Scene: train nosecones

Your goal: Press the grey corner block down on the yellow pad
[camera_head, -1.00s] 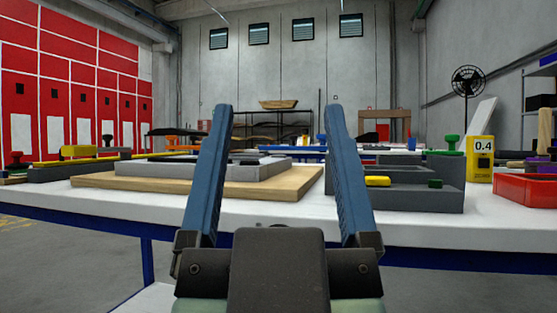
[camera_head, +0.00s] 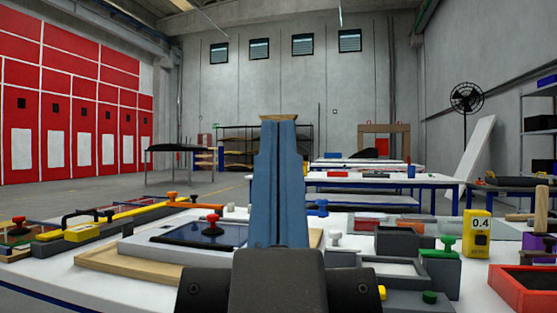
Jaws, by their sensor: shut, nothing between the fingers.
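My gripper (camera_head: 279,124) is shut and empty, its two blue fingers side by side and pointing forward over the middle of the white table. A dark grey block (camera_head: 396,241) stands behind a grey tray-like fixture (camera_head: 418,299) at right; I cannot tell for sure that it is the corner block. A small yellow piece (camera_head: 382,292) shows at the fixture's near left, partly hidden by my gripper. A larger yellow block (camera_head: 84,233) sits at the left near a long grey bar. I cannot tell which of these yellow things is the pad.
A wooden board (camera_head: 128,266) carries a grey frame with a dark panel and red-knobbed suction cup (camera_head: 213,225), partly behind my fingers. A green-knobbed block (camera_head: 441,262), a yellow 0.4 box (camera_head: 477,234) and a red tray (camera_head: 525,290) stand at right.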

